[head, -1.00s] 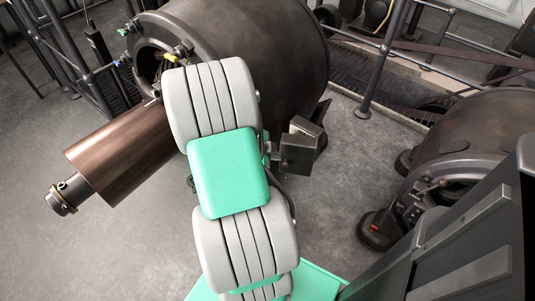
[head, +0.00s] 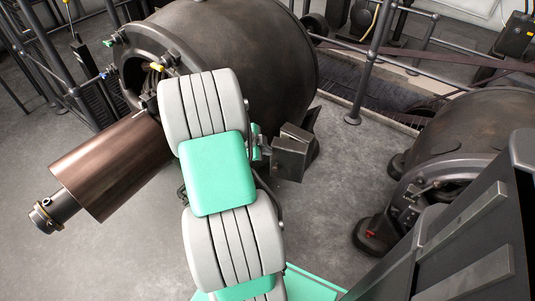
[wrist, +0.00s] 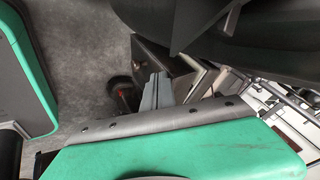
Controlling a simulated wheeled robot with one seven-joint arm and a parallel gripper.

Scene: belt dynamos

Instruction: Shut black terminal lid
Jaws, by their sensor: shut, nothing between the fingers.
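The black terminal box (head: 290,158) is fixed to the side of the large dark dynamo in the head view, just right of my arm. Its lid (head: 297,133) seems to be the dark plate standing at the box's far edge; how far it is open is hard to tell. My gripper (head: 267,150) is mostly hidden behind my arm, close to the box's left side. In the wrist view my gripper's grey fingers (wrist: 157,88) are together and empty, in front of the dark box (wrist: 165,62). Whether they touch it cannot be told.
The large dynamo (head: 240,50) fills the upper middle, with a brown cylinder (head: 110,165) jutting out left. A second dynamo (head: 465,130) stands at right. Railings (head: 375,60) run behind. Grey floor (head: 335,200) lies open between the machines.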

